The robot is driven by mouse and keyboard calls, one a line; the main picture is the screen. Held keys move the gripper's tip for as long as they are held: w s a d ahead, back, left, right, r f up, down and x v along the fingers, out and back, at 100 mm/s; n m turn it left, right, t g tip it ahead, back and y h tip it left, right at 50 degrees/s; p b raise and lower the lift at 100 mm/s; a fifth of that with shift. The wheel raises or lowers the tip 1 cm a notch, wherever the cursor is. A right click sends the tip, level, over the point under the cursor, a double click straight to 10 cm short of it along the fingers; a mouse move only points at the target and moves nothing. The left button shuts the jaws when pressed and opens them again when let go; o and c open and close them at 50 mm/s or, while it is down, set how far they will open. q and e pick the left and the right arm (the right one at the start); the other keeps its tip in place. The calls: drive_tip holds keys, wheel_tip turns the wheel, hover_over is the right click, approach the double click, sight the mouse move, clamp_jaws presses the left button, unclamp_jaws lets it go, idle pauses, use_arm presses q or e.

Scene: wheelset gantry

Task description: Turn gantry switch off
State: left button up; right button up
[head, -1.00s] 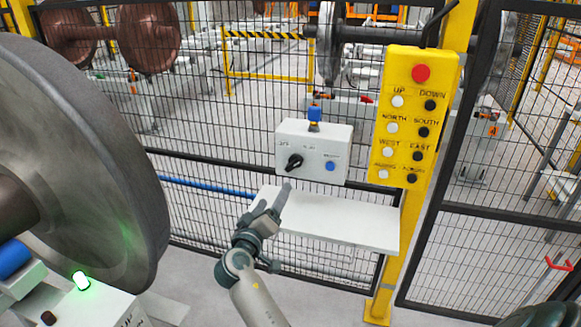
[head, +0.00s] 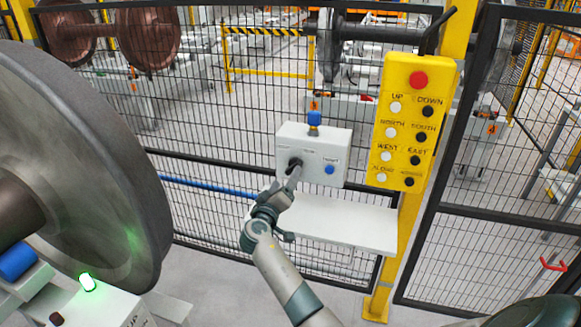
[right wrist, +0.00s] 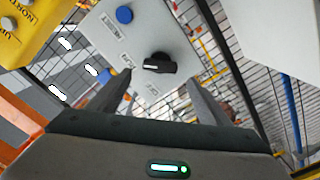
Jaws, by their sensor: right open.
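The gantry switch is a black rotary knob (head: 295,164) on the front of a white box (head: 318,142) mounted at the fence. In the right wrist view the knob (right wrist: 160,63) shows a white mark on its left end; the small labels around it are hard to read. My right gripper (head: 292,178) is just in front of the knob and partly covers it in the head view. In the right wrist view its jaws (right wrist: 160,88) are open, one finger on each side below the knob, with nothing between them. I cannot tell whether they touch it. My left gripper is not in view.
A blue button (head: 330,170) sits right of the knob, and a blue-topped part (head: 314,118) is on top of the box. A yellow button panel (head: 405,165) hangs to the right. A white shelf (head: 350,225) lies below. A large wheel (head: 95,150) stands at left.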

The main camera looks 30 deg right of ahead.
sight(291, 169)
drive_tip(key=shift+p+x, duration=0.7)
drive_tip(key=shift+x, duration=2.4)
drive_tip(key=c, duration=1)
